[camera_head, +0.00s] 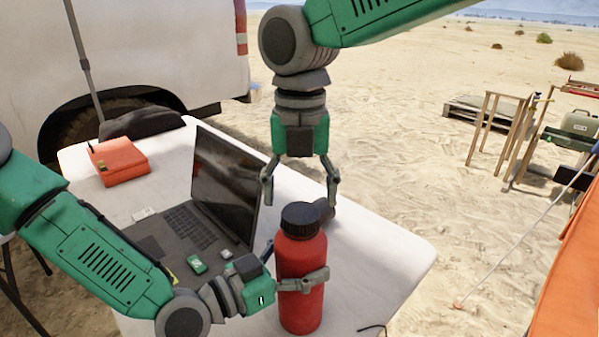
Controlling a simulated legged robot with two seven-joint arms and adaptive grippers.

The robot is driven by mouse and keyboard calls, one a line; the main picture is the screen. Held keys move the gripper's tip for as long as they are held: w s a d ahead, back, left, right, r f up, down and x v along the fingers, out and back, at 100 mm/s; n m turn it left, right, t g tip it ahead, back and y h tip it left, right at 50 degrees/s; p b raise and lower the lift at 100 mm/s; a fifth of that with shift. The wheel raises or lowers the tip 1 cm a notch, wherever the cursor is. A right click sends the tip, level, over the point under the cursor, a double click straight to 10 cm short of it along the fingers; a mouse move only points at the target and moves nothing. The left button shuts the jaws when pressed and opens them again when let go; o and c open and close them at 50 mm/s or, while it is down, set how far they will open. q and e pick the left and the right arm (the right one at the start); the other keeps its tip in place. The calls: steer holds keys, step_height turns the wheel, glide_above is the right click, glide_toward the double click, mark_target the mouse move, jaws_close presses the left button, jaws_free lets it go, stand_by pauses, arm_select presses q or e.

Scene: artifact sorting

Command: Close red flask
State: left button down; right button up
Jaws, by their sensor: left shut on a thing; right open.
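The red flask (301,255) stands upright near the front right of the white table. A black cap (300,220) sits on its top. My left gripper (302,282) comes in from the left and is shut around the flask's body. My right gripper (300,190) points down above the flask's cap, its two fingers open and spread apart. No contact between the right fingers and the cap is clear. A small dark round thing (325,208) shows just behind the cap on the right; I cannot tell what it is.
An open laptop (190,215) stands on the white table (395,262) left of the flask. A small green item (196,264) lies by it. An orange box (119,162) is at the back left. The table's right end is clear. An orange cloth (570,270) is at far right.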

mark_target(297, 212)
steer(key=shift+f, duration=2.05)
steer(key=shift+c, duration=0.4)
steer(key=c, duration=1.1)
steer(key=m, duration=0.3)
steer(key=shift+m, duration=0.4)
steer(key=shift+c, duration=0.3)
steer(key=m, duration=0.5)
steer(key=shift+a, duration=0.1)
steer(key=m, duration=1)
steer(key=shift+a+m, duration=0.15)
steer(key=shift+m, duration=0.15)
